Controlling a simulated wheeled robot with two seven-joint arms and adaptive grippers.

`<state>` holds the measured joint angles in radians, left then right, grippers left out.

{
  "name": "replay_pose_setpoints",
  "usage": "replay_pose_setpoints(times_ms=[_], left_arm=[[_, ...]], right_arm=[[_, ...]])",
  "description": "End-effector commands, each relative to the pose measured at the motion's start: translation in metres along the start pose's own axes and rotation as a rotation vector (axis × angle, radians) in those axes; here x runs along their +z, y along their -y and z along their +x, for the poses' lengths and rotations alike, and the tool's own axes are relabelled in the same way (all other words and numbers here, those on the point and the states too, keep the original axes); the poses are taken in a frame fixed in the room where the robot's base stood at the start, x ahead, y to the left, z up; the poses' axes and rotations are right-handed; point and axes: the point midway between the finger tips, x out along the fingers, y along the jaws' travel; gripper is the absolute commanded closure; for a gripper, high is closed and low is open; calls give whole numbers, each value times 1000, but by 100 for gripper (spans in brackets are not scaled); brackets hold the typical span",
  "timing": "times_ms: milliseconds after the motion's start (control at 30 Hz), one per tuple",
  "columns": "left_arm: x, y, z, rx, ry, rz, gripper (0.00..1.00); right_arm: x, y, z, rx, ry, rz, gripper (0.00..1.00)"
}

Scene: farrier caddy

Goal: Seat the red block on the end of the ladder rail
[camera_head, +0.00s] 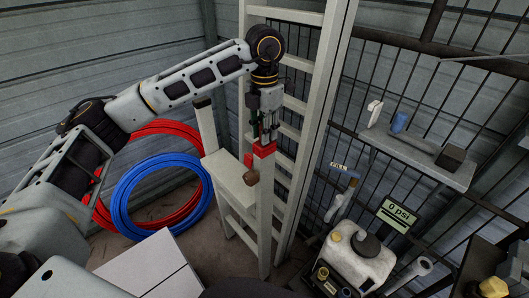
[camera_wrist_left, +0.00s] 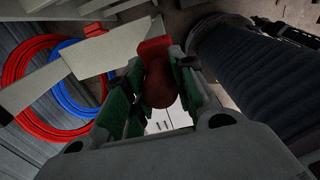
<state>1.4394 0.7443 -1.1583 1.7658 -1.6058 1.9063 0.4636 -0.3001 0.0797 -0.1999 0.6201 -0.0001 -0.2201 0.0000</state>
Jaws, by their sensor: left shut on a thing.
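The red block (camera_head: 264,150) is at the top end of an upright cream ladder rail (camera_head: 265,205) in the head view. It looks to be in contact with the rail end, but how deeply it sits cannot be told. My left gripper (camera_head: 267,137) points down from above and is shut on the block. In the left wrist view, the red block (camera_wrist_left: 155,47) shows beyond the green-padded fingers (camera_wrist_left: 157,70), with a dark red rounded knob (camera_wrist_left: 158,88) between them. My right gripper is not in view.
A cream step platform (camera_head: 228,175) adjoins the rail, with a brown round-ended object (camera_head: 252,177) at its edge. A taller ladder (camera_head: 318,110) stands close behind. Red and blue hose coils (camera_head: 122,205) are at left. A wall shelf (camera_head: 420,160) and a white tank (camera_head: 357,262) are at right.

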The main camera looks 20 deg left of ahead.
Motion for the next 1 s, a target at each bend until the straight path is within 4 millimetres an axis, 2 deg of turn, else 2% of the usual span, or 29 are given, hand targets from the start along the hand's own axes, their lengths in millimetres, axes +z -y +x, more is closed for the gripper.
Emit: replay_pose_setpoints(times_ms=[267, 300, 500, 1000], left_arm=[[0, 0, 1, 0, 0, 0, 100], [0, 0, 1, 0, -1, 0, 73], [0, 0, 1, 0, 0, 0, 49], [0, 0, 0, 0, 0, 0, 49]], right_arm=[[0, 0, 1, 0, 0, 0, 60], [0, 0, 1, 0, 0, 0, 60], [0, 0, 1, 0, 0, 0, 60], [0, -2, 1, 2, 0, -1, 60]])
